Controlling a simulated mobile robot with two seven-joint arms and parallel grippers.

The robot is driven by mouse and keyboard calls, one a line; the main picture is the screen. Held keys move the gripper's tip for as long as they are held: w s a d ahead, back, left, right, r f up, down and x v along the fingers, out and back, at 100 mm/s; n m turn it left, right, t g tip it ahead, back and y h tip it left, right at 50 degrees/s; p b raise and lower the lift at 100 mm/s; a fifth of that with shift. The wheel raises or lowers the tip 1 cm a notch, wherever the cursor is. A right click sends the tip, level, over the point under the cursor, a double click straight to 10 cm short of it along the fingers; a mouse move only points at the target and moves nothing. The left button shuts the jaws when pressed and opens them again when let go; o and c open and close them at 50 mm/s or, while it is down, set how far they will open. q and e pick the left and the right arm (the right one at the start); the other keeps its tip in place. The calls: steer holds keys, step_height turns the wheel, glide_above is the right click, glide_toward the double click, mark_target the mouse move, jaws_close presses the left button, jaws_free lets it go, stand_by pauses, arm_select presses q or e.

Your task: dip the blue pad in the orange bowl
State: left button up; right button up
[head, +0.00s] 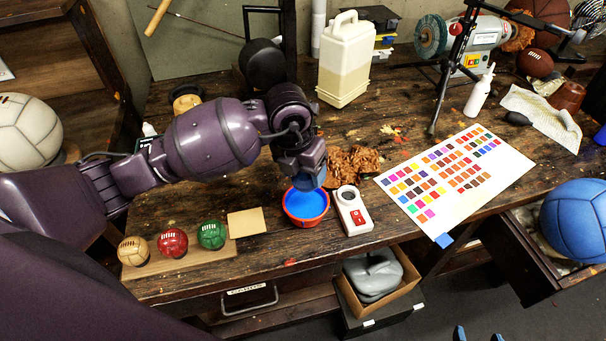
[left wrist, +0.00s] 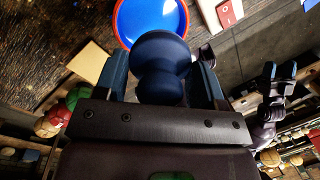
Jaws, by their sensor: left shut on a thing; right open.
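The orange bowl (head: 305,221) stands on the workbench with bright blue liquid in it, and its rim shows at the top of the left wrist view (left wrist: 183,28). My left gripper (head: 303,168) is shut on the blue pad (head: 314,180), just above the back of the bowl. The pad's rounded dark blue body (left wrist: 162,60) sits between the fingers in the left wrist view and overlaps the bowl there. Its underside is hidden, so I cannot tell whether it touches the liquid. My right gripper (head: 478,335) is open and empty, its fingertips low at the bottom edge of the head view.
A white device (head: 352,212) with a red switch stands right of the bowl. A tan square (head: 246,222) lies to its left, beyond green (head: 211,235), red (head: 172,243) and tan (head: 133,251) balls. Brown scraps (head: 355,164) lie behind; a colour chart (head: 450,178) lies right.

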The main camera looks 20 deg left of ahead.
arm_select(q)
steer(key=shift+w+f, duration=0.1)
steer(key=shift+a+f, duration=0.15)
steer(key=shift+f, duration=0.1)
steer(key=shift+f+b, duration=0.8)
steer(key=shift+f, duration=0.05)
steer(key=shift+f+b, duration=1.45)
steer(key=shift+f, duration=0.9)
steer(key=shift+f+b, duration=0.35)
steer(key=shift+f, duration=0.6)
arm_select(e)
step_height(320, 180, down, 7)
steer(key=s, duration=0.1)
steer(key=shift+s+g, duration=0.3)
steer(key=shift+s, duration=0.1)
steer(key=shift+w+r, duration=0.15)
steer(key=shift+w+r, duration=0.15)
steer(key=shift+w, duration=0.15)
